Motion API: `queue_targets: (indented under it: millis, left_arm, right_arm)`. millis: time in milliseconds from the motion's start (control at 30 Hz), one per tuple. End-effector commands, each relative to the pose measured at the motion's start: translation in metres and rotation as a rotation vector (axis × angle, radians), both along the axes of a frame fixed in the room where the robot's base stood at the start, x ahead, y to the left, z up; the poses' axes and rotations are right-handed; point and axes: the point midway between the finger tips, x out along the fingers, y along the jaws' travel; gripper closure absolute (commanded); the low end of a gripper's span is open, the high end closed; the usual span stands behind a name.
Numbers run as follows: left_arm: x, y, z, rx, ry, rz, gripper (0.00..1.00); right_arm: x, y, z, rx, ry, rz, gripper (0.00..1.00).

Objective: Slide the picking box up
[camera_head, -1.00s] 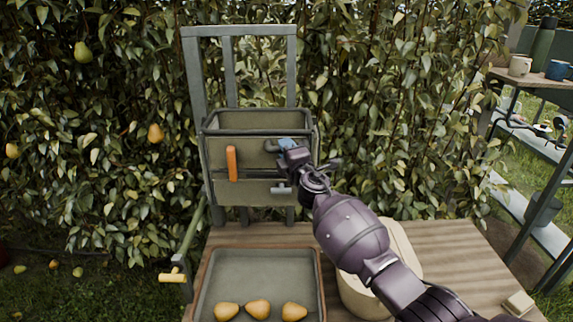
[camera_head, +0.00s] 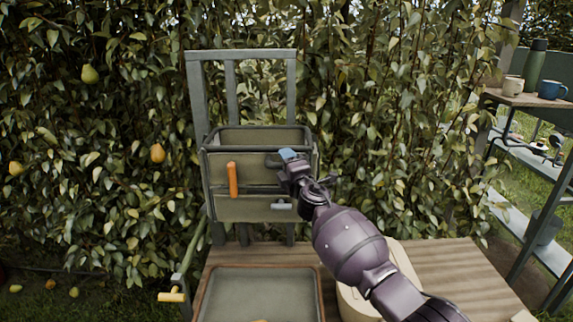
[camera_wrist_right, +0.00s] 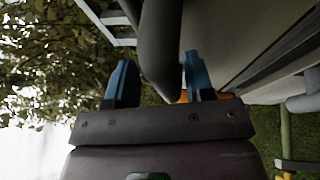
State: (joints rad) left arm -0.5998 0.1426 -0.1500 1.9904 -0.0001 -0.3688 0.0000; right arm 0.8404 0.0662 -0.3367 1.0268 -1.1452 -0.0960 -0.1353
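The picking box (camera_head: 262,208) is an olive-grey box with a dark rim, mounted on an upright grey frame (camera_head: 196,95). Its front has an orange grip (camera_head: 233,180) on the left, a dark handle (camera_head: 272,160) at the upper right and a small grey lever (camera_head: 282,206) below. My right gripper (camera_head: 289,154) is at the dark handle. My left gripper is not in view.
A grey tray (camera_head: 205,300) lies on the wooden table (camera_head: 440,262) below the box. A cream container (camera_head: 405,262) stands partly behind my right arm. A shelf (camera_head: 525,100) with cups and a bottle is at the right. Leafy pear hedge stands behind.

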Motion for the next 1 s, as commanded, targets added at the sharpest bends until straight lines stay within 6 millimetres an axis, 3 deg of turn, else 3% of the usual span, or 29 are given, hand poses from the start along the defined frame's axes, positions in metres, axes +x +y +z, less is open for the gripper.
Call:
queue_targets:
  millis: [367, 633, 1000]
  left_arm:
    - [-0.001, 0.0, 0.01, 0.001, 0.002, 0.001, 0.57]
    - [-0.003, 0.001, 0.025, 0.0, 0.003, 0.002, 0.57]
    - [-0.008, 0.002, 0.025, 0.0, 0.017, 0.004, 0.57]
  right_arm:
    - [-0.013, -0.007, -0.003, -0.001, 0.003, -0.001, 0.52]
    - [-0.049, -0.021, -0.009, -0.001, 0.003, 0.0, 0.52]
    - [-0.09, -0.039, -0.018, 0.0, 0.001, 0.0, 0.52]
